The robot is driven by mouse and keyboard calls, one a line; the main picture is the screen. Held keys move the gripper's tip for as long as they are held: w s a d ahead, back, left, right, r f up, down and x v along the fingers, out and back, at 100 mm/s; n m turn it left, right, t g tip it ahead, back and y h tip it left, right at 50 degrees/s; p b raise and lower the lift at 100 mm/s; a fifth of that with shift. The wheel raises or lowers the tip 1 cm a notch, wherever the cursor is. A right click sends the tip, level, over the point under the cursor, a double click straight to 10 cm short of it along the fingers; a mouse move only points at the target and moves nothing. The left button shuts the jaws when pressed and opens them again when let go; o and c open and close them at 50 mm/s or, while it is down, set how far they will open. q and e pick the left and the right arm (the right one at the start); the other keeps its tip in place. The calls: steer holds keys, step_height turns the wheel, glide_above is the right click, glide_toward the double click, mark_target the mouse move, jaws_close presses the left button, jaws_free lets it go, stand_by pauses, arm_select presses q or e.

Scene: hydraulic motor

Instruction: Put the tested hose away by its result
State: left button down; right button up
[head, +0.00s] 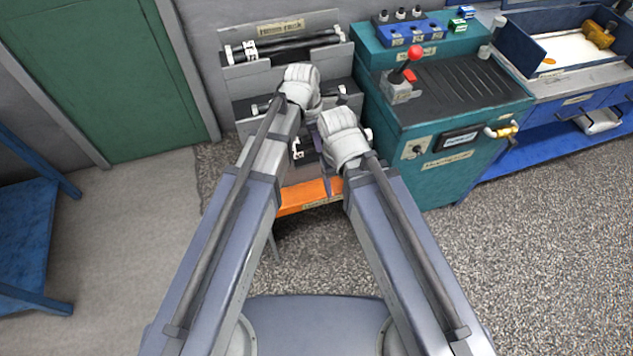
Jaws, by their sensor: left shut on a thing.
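A grey hose rack (229,72) stands against the wall, with a label on its top edge. Black hoses (300,47) with white tags lie on its top tier. A black hose with pale ends (260,106) shows at the middle tier, partly behind my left wrist. My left gripper (305,108) is at this tier, shut on a hose; its fingers are mostly hidden by the wrist. My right gripper (331,178) is lower and to the right, before the lower tier; its jaw state is hidden. Pale fittings (297,152) show beside it. No test result is readable.
An orange bottom tier (310,194) carries a label. A blue tray bench (570,75) lies beyond. A green door (100,75) and blue frame (35,215) are left. Floor is clear right.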

arm_select(q)
steer(key=b, duration=1.5)
glide_above(318, 190)
step_height(318, 190, down, 17)
steer(key=shift+a+f+n, duration=0.15)
steer(key=shift+a+n, duration=0.05)
steer(key=shift+n, duration=0.2)
steer(key=shift+f, duration=0.1)
step_height(318, 190, down, 8)
steer(key=b, duration=0.8)
steer(key=shift+f, duration=0.1)
steer(key=shift+f+b, duration=0.75)
steer(key=shift+b, duration=0.15)
steer(key=c, duration=0.6)
jaws_free()
steer(key=shift+r, duration=0.1)
step_height(318, 190, up, 8)
steer(key=a+p, duration=0.1)
steer(key=p, duration=0.7)
steer(key=shift+s, duration=0.25)
